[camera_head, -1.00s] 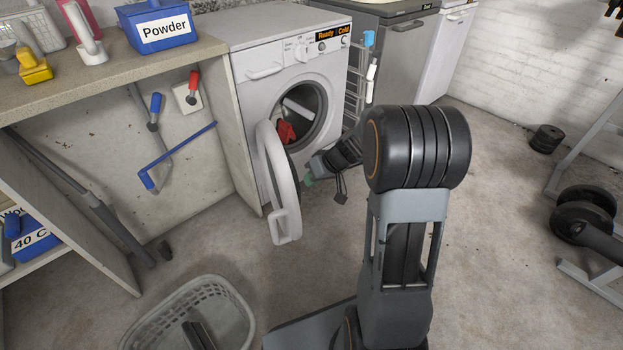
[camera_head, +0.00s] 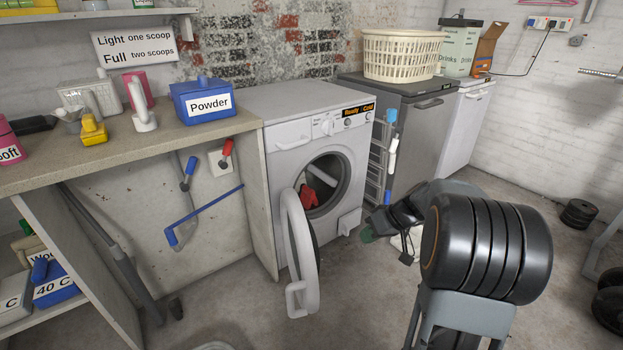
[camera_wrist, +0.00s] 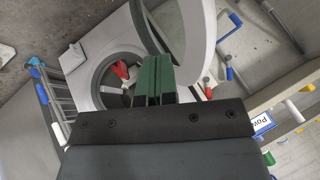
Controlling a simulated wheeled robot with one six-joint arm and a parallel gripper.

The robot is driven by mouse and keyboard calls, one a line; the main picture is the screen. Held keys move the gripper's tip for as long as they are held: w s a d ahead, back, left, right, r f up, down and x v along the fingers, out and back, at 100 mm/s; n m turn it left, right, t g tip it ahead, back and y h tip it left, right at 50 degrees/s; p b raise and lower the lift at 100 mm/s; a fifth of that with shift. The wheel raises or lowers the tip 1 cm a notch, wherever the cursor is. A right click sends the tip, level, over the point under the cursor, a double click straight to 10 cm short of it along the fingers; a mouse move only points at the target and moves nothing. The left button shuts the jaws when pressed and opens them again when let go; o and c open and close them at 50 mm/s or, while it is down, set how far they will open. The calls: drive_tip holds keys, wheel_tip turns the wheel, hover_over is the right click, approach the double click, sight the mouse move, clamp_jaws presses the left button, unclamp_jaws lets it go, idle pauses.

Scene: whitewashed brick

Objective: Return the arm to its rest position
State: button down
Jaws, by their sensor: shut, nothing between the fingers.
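My gripper (camera_head: 368,235) is in front of the washing machine, to the right of its open door, touching nothing that I can see. In the wrist view my gripper (camera_wrist: 152,80) shows its green fingers together with nothing between them. My arm (camera_head: 480,245) is bent, with its large dark joint at the lower right of the head view. The washing machine (camera_head: 291,138) has its round door (camera_head: 303,250) swung open toward the front. A red cloth (camera_head: 309,196) lies inside the drum; red also shows in the wrist view (camera_wrist: 121,69).
A counter (camera_head: 120,150) at the left holds a blue Powder box (camera_head: 202,100) and bottles. A drying rack (camera_head: 378,155) stands right of the washer. A cream basket (camera_head: 402,55) sits on a grey appliance (camera_head: 420,125). Weights (camera_head: 579,213) lie on the floor at right.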

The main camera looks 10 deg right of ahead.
drive_tip(key=s+a+r+h+p, duration=0.2)
drive_tip(key=s+a+r+p, duration=0.2)
drive_tip(key=r+p, duration=0.6)
drive_tip(key=s+a+r+m+h+p, duration=0.1)
drive_tip(key=s+a+r+p, duration=0.3)
drive_tip(key=r+p, duration=0.6)
drive_tip(key=s+a+r+m+h+p, duration=0.1)
drive_tip(key=s+a+r+h+p, duration=0.2)
drive_tip(key=s+r+p, duration=0.4)
wheel_tip(320, 180, up, 8)
drive_tip(key=a+p, duration=0.1)
drive_tip(key=p, duration=0.3)
drive_tip(key=shift+s+a+g, duration=0.3)
drive_tip(key=shift+s+a, duration=0.1)
